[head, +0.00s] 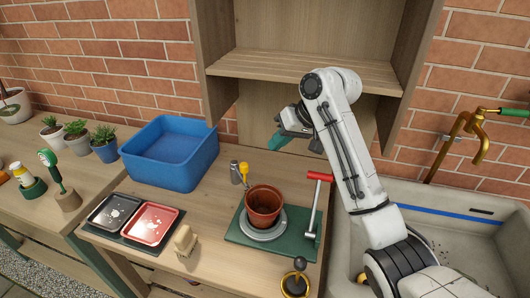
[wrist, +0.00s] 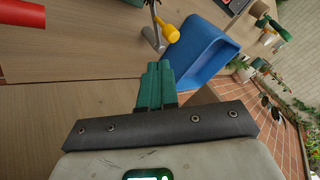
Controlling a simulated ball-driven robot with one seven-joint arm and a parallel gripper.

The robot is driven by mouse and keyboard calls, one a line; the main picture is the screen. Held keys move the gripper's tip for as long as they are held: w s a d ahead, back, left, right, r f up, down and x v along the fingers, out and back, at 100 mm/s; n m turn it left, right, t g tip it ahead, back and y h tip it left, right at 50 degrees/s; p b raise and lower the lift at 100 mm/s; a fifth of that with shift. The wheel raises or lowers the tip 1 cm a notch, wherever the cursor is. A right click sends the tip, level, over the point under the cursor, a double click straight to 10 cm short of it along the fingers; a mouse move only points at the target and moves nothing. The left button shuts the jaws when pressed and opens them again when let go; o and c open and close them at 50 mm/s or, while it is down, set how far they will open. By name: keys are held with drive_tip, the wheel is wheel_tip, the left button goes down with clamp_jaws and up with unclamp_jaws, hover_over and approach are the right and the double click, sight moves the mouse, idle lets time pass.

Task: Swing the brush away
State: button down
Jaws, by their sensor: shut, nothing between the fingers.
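My gripper (head: 279,142), with green fingers, is shut and empty above the bench behind the pot; its fingertips (wrist: 155,75) show pressed together in the wrist view. A tan, block-like thing (head: 185,241) at the bench's front edge looks like a brush, but I cannot be sure. A yellow knob (head: 244,168) on a bent metal piece stands behind the terracotta pot (head: 264,204); the yellow knob (wrist: 172,33) also shows ahead of the fingers in the wrist view, apart from them. A red-topped metal rod (head: 320,177) stands right of the pot.
The pot stands on a grey saucer (head: 245,231) on a green mat (head: 296,250). A blue tub (head: 170,175) is left of it. Black (head: 113,211) and red (head: 152,224) trays lie in front. A shelf (head: 305,68) overhangs the back. The sink (head: 490,245) is right.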

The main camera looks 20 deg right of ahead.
sight(246, 166)
drive_tip(key=x, duration=0.9)
drive_tip(key=shift+a+f, duration=0.15)
drive_tip(key=shift+f, duration=0.05)
drive_tip(key=shift+p, duration=0.3)
drive_tip(key=shift+s+a+m+p, duration=0.1)
drive_tip(key=shift+a+m+p, duration=0.3)
drive_tip(key=shift+p, duration=0.15)
drive_tip(key=a+p, duration=0.1)
drive_tip(key=m+t+h+p, duration=0.1)
drive_tip(key=shift+s+a+r+p, duration=0.2)
drive_tip(key=shift+s+a+p, duration=0.05)
drive_tip(key=shift+a+p, duration=0.1)
drive_tip(key=w+a+m+t+h, duration=0.1)
drive_tip(key=w+a+m+h, duration=0.1)
drive_tip(key=a+m+h, duration=0.3)
drive_tip(key=shift+w+a+f+m+h+b, duration=0.2)
drive_tip(key=shift+w+a+m+h+b, duration=0.15)
drive_tip(key=shift+a+m, duration=2.05)
